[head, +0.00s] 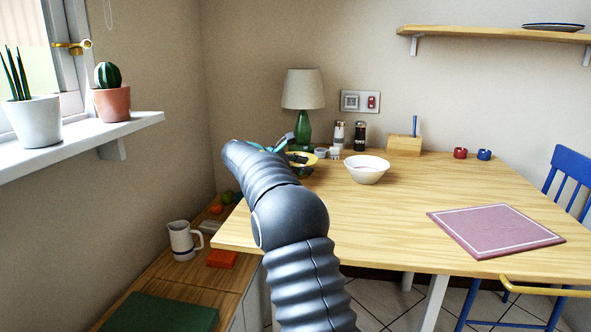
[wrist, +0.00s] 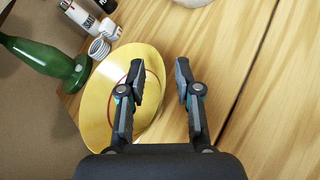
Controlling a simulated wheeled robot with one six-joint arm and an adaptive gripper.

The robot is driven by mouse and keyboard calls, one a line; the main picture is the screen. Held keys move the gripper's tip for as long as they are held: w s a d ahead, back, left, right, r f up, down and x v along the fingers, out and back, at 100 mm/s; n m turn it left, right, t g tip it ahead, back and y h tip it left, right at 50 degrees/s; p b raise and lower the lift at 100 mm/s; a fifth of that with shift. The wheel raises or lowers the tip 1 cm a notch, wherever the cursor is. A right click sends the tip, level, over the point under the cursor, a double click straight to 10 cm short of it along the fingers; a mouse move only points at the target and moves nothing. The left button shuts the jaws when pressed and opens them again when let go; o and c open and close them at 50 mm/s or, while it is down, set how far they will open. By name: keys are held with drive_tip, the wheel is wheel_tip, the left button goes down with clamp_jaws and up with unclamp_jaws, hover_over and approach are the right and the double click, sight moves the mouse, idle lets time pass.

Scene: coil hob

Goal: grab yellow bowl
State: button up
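The yellow bowl (wrist: 103,90) has a thin reddish line inside and sits on the wooden table. In the head view only a part of the yellow bowl (head: 310,158) shows, the rest hidden behind my gripper and arm. My gripper (wrist: 160,80) is open and empty, its two fingers apart. In the wrist view, the left finger overlaps the inside of the bowl and the right finger is over bare table. The bowl's right rim shows between them. I cannot tell how far above the rim the fingertips are.
The table (head: 375,225) is clear at the front, left of the pink mat (head: 495,230).

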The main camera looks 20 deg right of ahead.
clamp_jaws()
drive_tip(key=shift+r, duration=0.1)
